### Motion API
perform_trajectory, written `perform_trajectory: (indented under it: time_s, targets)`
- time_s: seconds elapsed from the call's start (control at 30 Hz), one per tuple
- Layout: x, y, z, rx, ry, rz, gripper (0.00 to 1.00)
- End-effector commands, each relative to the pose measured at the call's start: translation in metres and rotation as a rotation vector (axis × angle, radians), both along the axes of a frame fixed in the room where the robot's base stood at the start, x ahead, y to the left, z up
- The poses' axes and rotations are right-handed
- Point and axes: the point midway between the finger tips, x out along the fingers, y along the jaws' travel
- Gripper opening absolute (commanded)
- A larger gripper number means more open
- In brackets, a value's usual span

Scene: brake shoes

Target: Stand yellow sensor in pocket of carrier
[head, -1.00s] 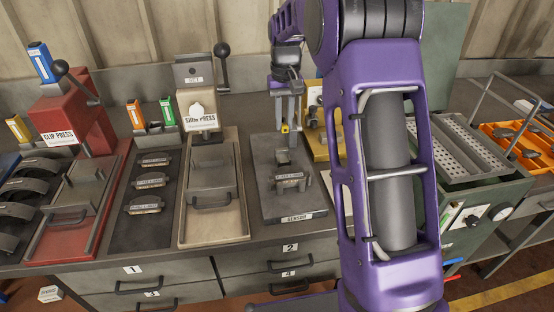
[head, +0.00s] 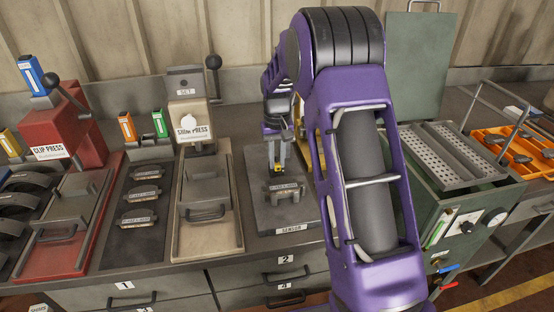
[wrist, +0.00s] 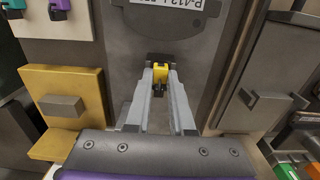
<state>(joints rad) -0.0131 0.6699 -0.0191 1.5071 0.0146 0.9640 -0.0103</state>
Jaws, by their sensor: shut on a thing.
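My gripper (head: 277,162) is shut on the small yellow sensor (head: 278,170), low over the grey plate marked SENSOR (head: 257,214). In the wrist view the sensor (wrist: 160,73) shows yellow with a dark lower part between the two fingertips (wrist: 160,82). The dark grey carrier (head: 285,193), with a white label, sits on the plate just in front of the sensor; its rounded, labelled part also shows at the top of the wrist view (wrist: 165,20). The pocket is not clearly seen, and I cannot tell whether the sensor touches it.
A yellow fixture (wrist: 66,105) stands beside the plate. The cream shim press (head: 195,125) and its tray are to the left, with a dark mat of labelled parts (head: 128,240) beyond. A green machine (head: 455,195) with perforated trays stands to the right.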

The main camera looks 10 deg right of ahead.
Motion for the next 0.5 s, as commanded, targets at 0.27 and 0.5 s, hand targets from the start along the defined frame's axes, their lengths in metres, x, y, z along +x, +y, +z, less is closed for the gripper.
perform_trajectory:
  time_s: [0.27, 0.5]
  targets:
    - [0.000, 0.000, -0.009, 0.000, 0.002, 0.000, 0.00]
    - [-0.002, 0.000, -0.017, 0.000, 0.007, 0.000, 0.00]
